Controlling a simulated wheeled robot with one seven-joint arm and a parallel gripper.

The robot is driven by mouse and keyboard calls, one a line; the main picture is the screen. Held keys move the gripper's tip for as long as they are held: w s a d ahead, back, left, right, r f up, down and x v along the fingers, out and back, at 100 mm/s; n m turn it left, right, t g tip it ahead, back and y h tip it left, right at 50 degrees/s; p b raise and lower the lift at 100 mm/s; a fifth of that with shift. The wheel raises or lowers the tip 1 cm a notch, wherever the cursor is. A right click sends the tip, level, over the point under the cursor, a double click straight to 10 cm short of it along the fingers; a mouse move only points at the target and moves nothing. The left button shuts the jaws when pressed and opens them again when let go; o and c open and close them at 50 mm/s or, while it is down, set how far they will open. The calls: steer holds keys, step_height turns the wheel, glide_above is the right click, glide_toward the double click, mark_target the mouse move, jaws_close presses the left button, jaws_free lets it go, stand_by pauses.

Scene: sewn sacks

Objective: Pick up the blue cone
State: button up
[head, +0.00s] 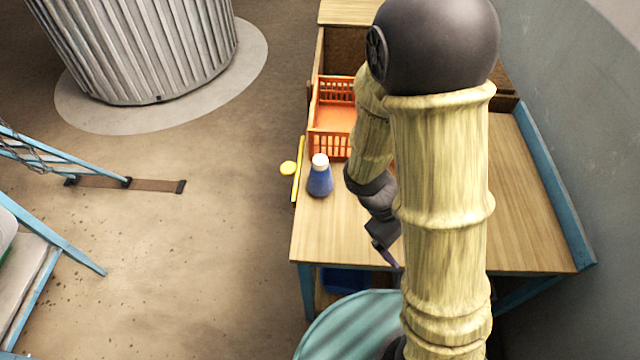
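The blue cone (320,182) stands upright on the wooden table (335,232), near its left edge. It has a rounded white top. My gripper (390,258) hangs over the front part of the table, to the right of the cone and lower in the picture. It is apart from the cone. Its fingers are small, dark and partly hidden by my arm, so I cannot tell whether they are open. I see nothing held in it.
An orange basket (331,144) stands just behind the cone, partly hidden by my arm. A yellow strip (298,170) runs along the table's left edge, with a yellow disc (288,168) beside it. A blue board (557,190) edges the right side. The front left tabletop is clear.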

steer(key=w+f+n+t+h+b, duration=0.3)
steer(key=w+f+n+h+b, duration=0.1)
steer(key=f+n+h, duration=0.2)
steer(key=n+t+y+b, duration=0.7)
steer(key=n+t+y, duration=0.4)
steer(key=n+t, duration=0.8)
glide_toward(318, 185)
steer(key=s, duration=0.1)
steer(key=s+r+n+g, duration=0.1)
steer(key=s+n, duration=0.1)
steer(key=s, duration=0.1)
steer(key=shift+a+r+g, duration=0.2)
steer(key=shift+a+g, duration=0.15)
steer(key=shift+g, duration=0.05)
steer(key=shift+w, duration=0.15)
steer(key=w, duration=0.4)
steer(key=w+p, duration=0.1)
steer(key=w, duration=0.3)
steer(key=w+d, duration=0.1)
steer(key=w, duration=0.3)
steer(key=shift+w+d, duration=0.1)
